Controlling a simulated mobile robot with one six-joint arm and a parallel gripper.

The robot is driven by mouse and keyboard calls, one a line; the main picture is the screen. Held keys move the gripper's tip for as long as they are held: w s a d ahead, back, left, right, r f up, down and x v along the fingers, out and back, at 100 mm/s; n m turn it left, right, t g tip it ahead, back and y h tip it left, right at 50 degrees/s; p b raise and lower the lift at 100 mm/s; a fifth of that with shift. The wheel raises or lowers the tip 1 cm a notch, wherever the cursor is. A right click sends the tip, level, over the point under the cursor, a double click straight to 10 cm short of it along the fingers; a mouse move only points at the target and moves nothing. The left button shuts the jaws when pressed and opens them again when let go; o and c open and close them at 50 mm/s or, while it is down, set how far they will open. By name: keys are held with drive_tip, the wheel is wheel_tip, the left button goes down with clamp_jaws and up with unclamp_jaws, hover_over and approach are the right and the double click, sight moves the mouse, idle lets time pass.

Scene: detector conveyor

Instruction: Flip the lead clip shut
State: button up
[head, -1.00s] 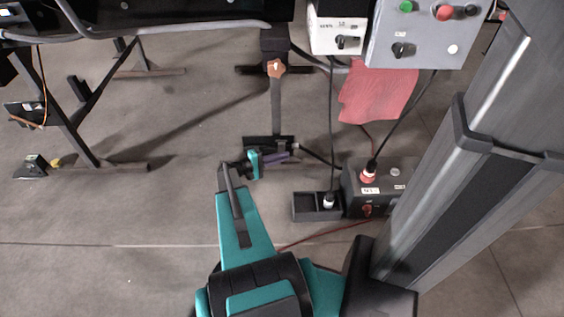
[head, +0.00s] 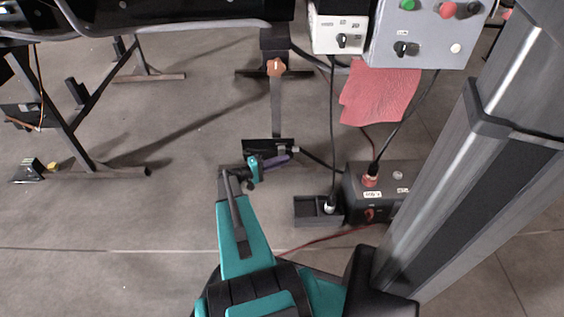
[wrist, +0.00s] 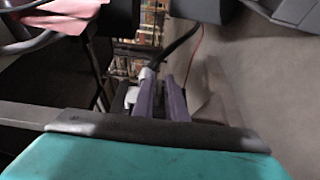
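My gripper (head: 277,160) has two purple fingers and is low, beside the dark plate (head: 262,146) at the foot of the conveyor post. In the wrist view the fingers (wrist: 161,105) are side by side with a narrow dark gap; whether they are fully shut is unclear. A grey connector (head: 295,149) on a black cable is at the plate's right end, close to the fingertips. It also shows just beyond the fingers in the wrist view (wrist: 147,73). A pale piece (wrist: 131,97) shows left of the fingers. The clip itself is too small and partly hidden to make out.
A black box (head: 361,192) with a red plug and a small open tray (head: 308,218) stand to the right. A red cloth (head: 378,94) hangs below the grey control box (head: 425,45). Cables run on the right. Floor (head: 110,215) on the left is free.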

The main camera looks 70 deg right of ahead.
drive_tip(key=shift+o, duration=1.2)
drive_tip(key=p+v, duration=0.4)
drive_tip(key=v, duration=0.9)
drive_tip(key=shift+w+a, duration=0.3)
